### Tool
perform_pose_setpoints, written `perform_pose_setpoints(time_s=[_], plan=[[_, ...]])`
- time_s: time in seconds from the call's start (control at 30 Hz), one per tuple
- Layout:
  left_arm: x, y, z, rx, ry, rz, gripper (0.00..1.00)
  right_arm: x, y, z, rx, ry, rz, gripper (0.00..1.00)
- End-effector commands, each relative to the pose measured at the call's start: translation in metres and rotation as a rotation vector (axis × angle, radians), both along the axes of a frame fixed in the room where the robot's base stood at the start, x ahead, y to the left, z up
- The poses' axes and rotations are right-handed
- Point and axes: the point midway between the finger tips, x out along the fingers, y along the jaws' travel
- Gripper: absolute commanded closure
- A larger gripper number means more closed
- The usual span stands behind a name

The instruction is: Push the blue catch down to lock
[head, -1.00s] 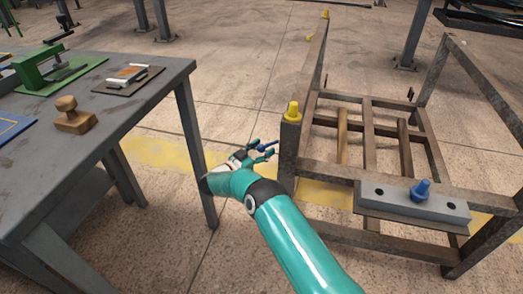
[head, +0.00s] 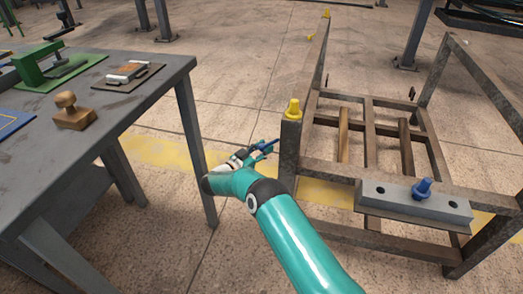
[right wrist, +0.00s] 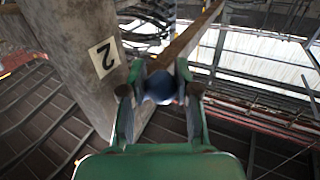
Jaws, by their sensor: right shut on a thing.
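My right gripper (head: 258,150) is beside the left post (head: 290,150) of the metal rack. Its fingers are shut on the blue catch (head: 268,145), of which only a small part shows in the head view. In the right wrist view the catch (right wrist: 160,88) is a dark blue rounded knob between the two fingertips (right wrist: 158,92), partly hidden by them. The post (right wrist: 75,50) with a label "2" stands just left of it there. Whether the catch is up or down cannot be told. My left gripper is not in view.
A second blue knob (head: 422,188) stands on a grey block (head: 385,197) at the rack's front. A grey table (head: 140,85) with a wooden stamp (head: 73,112) stands left. Floor is clear between table and rack.

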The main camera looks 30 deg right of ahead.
Motion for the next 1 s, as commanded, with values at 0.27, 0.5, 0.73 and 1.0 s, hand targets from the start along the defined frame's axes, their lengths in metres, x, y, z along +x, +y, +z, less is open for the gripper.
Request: perform_pose_setpoints(time_s=[0.27,0.5,0.73,1.0], plan=[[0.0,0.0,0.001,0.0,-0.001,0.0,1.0,-0.002,-0.001,0.003,-0.003,-0.001,-0.008,0.55],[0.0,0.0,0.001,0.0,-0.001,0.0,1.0,-0.001,0.0,0.002,-0.002,0.0,-0.006,0.4],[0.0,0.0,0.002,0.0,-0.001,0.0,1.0,-0.001,0.004,0.001,-0.001,0.0,-0.004,0.4],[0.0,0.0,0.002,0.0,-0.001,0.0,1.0,-0.008,0.041,0.001,0.0,0.0,0.0,0.4]])
